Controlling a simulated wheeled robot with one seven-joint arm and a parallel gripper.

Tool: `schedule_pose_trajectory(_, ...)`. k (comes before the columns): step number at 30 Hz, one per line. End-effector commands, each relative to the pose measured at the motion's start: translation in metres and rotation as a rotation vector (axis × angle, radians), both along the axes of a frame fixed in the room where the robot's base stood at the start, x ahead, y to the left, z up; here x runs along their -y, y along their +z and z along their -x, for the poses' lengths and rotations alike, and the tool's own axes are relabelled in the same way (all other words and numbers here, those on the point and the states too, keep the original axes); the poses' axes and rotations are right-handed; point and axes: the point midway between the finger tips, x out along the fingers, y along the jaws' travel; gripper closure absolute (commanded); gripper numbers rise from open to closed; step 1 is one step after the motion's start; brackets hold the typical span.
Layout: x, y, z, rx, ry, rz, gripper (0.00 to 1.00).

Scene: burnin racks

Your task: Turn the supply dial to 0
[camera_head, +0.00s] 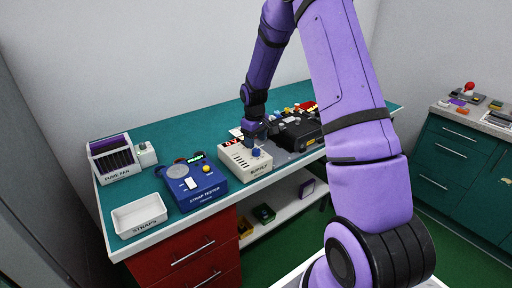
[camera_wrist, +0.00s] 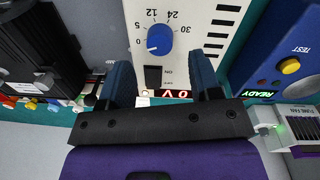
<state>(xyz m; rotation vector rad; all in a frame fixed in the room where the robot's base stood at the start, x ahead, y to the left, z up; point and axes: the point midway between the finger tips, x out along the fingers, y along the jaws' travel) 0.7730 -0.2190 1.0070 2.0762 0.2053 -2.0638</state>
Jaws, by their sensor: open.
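The supply (camera_head: 240,164) is a cream box on the green bench, with a red display (camera_head: 232,142) on top. Its blue dial (camera_head: 256,152) also shows in the wrist view (camera_wrist: 160,38), ringed by 0, 5, 12, 24 and 30. A small pale mark on the dial is at its lower left, on the 0 side. The display in the wrist view (camera_wrist: 168,94) appears to read 0 V. My gripper (camera_wrist: 160,66) is open and empty above the supply. The dial lies beyond the fingertips, between their lines, and looks untouched. A black ON/OFF switch (camera_wrist: 153,76) shows between the fingers.
The blue strap tester (camera_head: 193,183) stands left of the supply; a black device (camera_head: 297,132) stands close on its right. Bare bench lies behind the strap tester.

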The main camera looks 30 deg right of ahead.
Motion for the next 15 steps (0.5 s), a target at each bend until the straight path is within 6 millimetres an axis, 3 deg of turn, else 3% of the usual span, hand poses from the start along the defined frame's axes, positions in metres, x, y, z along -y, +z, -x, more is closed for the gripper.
schedule_pose_trajectory(6,-0.001,0.041,0.0,0.004,0.0,0.001,0.42)
schedule_pose_trajectory(15,-0.003,0.064,0.001,0.0,0.001,0.001,0.42)
